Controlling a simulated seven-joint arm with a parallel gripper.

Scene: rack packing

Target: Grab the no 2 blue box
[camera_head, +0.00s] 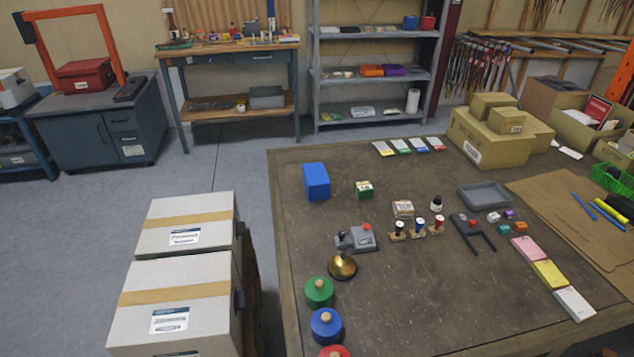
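A plain blue box (316,182) stands upright near the back left edge of the brown work table (400,300). I can make out no number on it. Another small blue box (410,23) sits on the top of the grey shelf at the back, left of a red one (428,23). No number shows on it either. My gripper is not in this view, so I cannot see how it stands relative to either box.
A small green-and-white box (364,189) stands right of the table's blue box. Nearer are a grey device (357,238), a brass bell (342,267), and round green (319,292) and blue (326,326) lidded pieces. White taped cartons (185,222) stand left of the table. The table's front middle is clear.

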